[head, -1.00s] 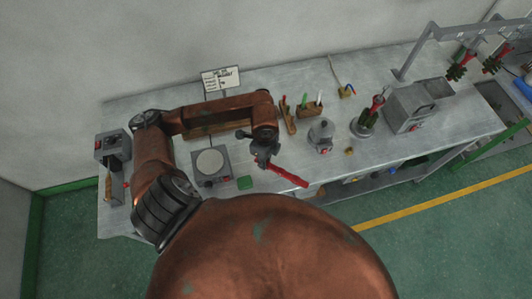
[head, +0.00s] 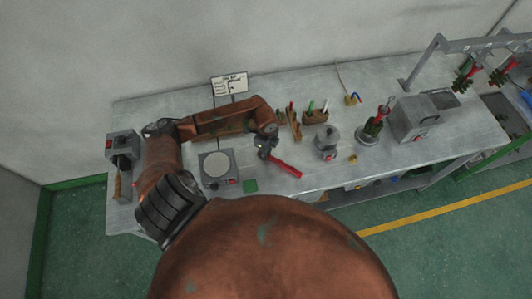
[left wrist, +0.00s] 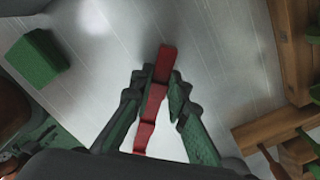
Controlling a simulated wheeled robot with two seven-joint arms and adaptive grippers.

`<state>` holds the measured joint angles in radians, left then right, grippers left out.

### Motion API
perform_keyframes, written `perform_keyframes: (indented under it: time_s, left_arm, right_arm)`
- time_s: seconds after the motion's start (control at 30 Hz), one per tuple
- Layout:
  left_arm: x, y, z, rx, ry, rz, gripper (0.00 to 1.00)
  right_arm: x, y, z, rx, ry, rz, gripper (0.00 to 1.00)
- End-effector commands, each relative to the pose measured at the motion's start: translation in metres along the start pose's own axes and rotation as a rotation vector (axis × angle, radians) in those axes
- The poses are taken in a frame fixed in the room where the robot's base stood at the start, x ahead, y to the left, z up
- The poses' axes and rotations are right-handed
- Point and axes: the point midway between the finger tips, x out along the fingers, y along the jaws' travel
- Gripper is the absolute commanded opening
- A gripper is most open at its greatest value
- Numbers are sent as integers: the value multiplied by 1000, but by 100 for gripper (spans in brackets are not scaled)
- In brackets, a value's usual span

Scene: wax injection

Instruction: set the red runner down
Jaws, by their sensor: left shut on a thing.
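The red runner (head: 284,168) is a slim red bar. My left gripper (head: 265,151) is shut on it above the grey workbench (head: 320,180), left of the round grey pot. In the left wrist view the runner (left wrist: 154,100) lies between the two green fingers of my left gripper (left wrist: 155,108), its far end sticking out past the fingertips. Whether the runner touches the bench I cannot tell. My right gripper is not in view.
A scale with a round plate (head: 216,166) and a green block (head: 250,186) are left of the runner. The grey pot (head: 327,143) stands to its right, a small brass piece (head: 353,159) beyond. Wooden tool holders (head: 315,116) stand behind. Bare bench lies around the runner.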

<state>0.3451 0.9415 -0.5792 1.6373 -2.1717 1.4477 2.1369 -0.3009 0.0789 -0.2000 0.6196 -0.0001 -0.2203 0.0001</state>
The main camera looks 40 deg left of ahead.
Motion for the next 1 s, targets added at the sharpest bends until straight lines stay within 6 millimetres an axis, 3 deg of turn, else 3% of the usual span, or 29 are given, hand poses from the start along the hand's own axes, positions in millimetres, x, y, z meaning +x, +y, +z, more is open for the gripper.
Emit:
perform_keyframes:
  time_s: [0.37, 0.4, 0.63, 1.0]
  left_arm:
    - [6, 0, -1, 1, 1, 0, 0]
    - [6, 0, -1, 1, 1, 0, 16]
    - [5, 0, -1, 1, 1, 0, 32]
    - [-1, -1, 0, 1, 0, -2, 32]
  right_arm:
    - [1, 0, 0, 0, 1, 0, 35]
    - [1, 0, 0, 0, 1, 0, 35]
    - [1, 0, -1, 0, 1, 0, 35]
    - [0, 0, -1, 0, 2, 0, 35]
